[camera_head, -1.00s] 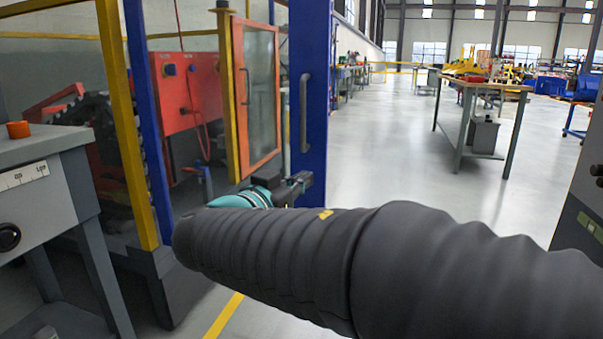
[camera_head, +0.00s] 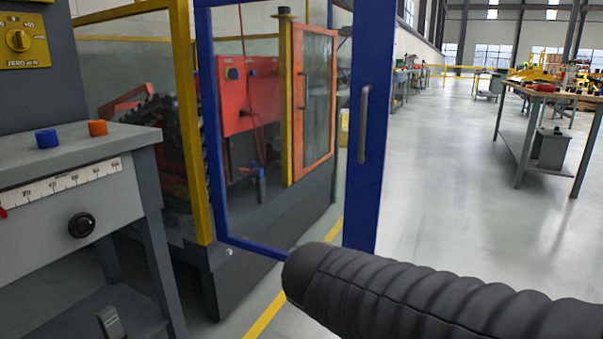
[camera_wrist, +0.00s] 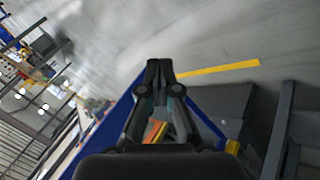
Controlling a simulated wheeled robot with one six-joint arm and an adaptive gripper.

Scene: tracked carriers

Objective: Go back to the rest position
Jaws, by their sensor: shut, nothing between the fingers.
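My gripper (camera_wrist: 159,68) shows in the wrist view with its two dark fingers together and nothing between them. It points out over the grey floor, with the blue door frame behind and below it in the picture. In the head view my arm, in its dark ribbed sleeve, reaches in from the lower right; the gripper itself is hidden there.
A blue-framed glass door (camera_head: 362,130) with a grey handle stands open beside the machine enclosure, close to my arm. A grey control desk (camera_head: 75,225) with blue and orange knobs is at left. A workbench (camera_head: 550,95) stands at right. The floor (camera_head: 440,180) between is clear.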

